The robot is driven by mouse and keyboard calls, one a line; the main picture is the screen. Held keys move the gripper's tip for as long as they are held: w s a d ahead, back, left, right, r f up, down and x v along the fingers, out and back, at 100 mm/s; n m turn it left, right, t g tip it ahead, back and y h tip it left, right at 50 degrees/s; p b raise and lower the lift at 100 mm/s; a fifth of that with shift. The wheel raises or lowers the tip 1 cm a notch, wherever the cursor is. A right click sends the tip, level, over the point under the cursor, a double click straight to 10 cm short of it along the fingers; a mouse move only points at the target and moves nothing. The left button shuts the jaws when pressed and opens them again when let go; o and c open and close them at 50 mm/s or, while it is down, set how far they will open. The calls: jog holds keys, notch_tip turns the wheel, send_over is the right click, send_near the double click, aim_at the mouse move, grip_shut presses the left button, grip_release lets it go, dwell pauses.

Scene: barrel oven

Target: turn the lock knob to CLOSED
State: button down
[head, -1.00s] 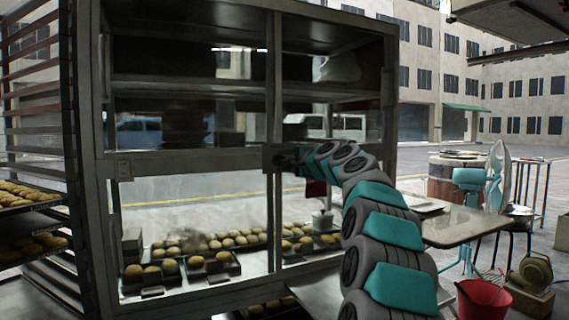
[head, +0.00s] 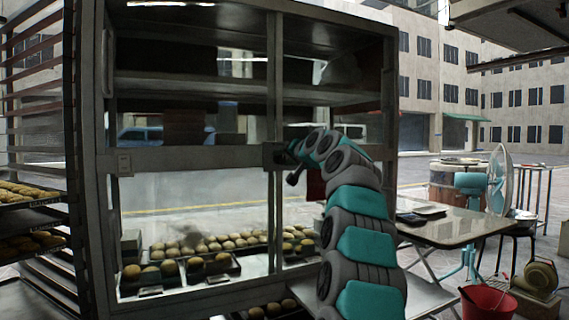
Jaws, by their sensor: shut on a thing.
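A glass-fronted metal display cabinet (head: 190,158) fills the left and middle of the head view. A small dark lock housing (head: 274,154) sits on its middle post where the crossbar meets it. My gripper (head: 287,157) is at the right side of this housing, shut on the lock knob. The knob itself is hidden by the gripper and wrist, so its pointing direction and any CLOSED mark cannot be read. A dark part sticks out down and left below my wrist.
Baked goods on trays (head: 215,265) lie inside the cabinet. A tall tray rack (head: 40,130) stands at the left. At the right are a table (head: 460,225), a fan (head: 500,180) and a red bucket (head: 487,298). Open paving lies behind the table.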

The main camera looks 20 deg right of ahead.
jog(key=shift+f+n+b, duration=0.15)
jog(key=shift+n+b, duration=0.15)
jog(key=shift+n, duration=0.4)
jog(key=shift+a, duration=0.1)
jog(key=shift+c, duration=1.9)
grip_release()
jog(key=shift+s, duration=0.1)
jog(key=s+r+b, duration=0.1)
jog(key=s, duration=0.6)
jog(key=shift+s+r, duration=0.15)
jog(key=shift+s, duration=0.1)
